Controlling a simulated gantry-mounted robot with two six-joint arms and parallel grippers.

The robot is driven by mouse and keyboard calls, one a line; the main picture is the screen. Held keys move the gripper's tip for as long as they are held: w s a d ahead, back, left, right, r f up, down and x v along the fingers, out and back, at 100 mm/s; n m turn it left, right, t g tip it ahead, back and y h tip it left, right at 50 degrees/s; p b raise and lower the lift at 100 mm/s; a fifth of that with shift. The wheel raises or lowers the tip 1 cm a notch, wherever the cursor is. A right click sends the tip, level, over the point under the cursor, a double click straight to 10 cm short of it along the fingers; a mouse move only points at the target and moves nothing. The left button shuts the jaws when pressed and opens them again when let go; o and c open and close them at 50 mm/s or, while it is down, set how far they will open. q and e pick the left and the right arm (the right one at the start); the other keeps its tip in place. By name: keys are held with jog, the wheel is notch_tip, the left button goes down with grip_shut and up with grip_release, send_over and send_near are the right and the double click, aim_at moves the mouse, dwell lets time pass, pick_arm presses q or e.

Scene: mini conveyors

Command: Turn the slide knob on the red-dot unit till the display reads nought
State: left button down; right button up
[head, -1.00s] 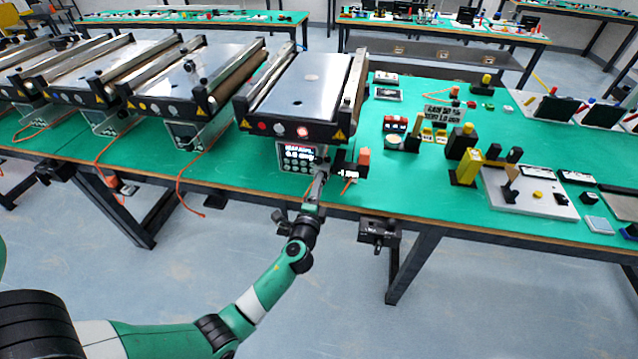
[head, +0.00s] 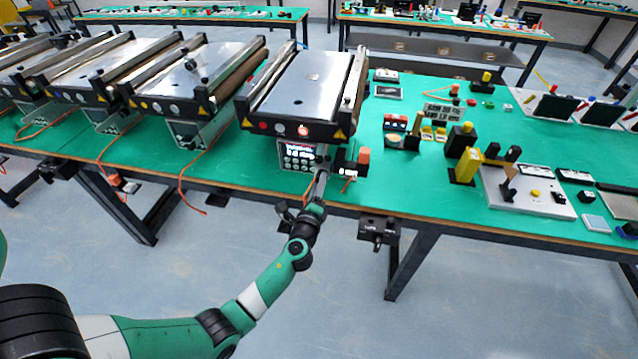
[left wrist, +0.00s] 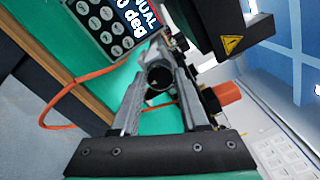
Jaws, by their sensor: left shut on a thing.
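The red-dot unit (head: 263,126) is the rightmost mini conveyor, with a red dot on its front rail. Its control box (head: 283,151) hangs below, with a lit display and a keypad. The display (left wrist: 140,15) is partly in the left wrist view; "UAL" and "0 deg" can be read, the rest is cut off. In the head view its text is too small to read. My left gripper (head: 322,174) is at the box's right side, shut on the slide knob (left wrist: 159,75), a dark round end between the fingers. My right gripper is not in view.
An orange-capped part (head: 363,155) stands close right of the gripper. An orange cable (left wrist: 60,98) loops beside the box. Other conveyors (head: 190,80) stand to the left. Yellow and black devices (head: 467,165) are farther right on the green table (head: 400,195).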

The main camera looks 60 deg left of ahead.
pick_arm(q)
jog(key=shift+w+r, duration=0.1)
jog(key=shift+r, duration=0.2)
jog(key=c, duration=0.8)
grip_release()
jog(key=shift+c, duration=0.2)
jog(key=o, duration=0.4)
jog(key=shift+d+f, duration=0.15)
jog(key=shift+o, duration=0.2)
jog(key=shift+f, duration=0.1)
jog(key=p+v, duration=0.2)
jog(key=v, duration=0.9)
jog(key=shift+s+d, duration=0.15)
jog(key=shift+s, duration=0.2)
jog(key=shift+d, duration=0.1)
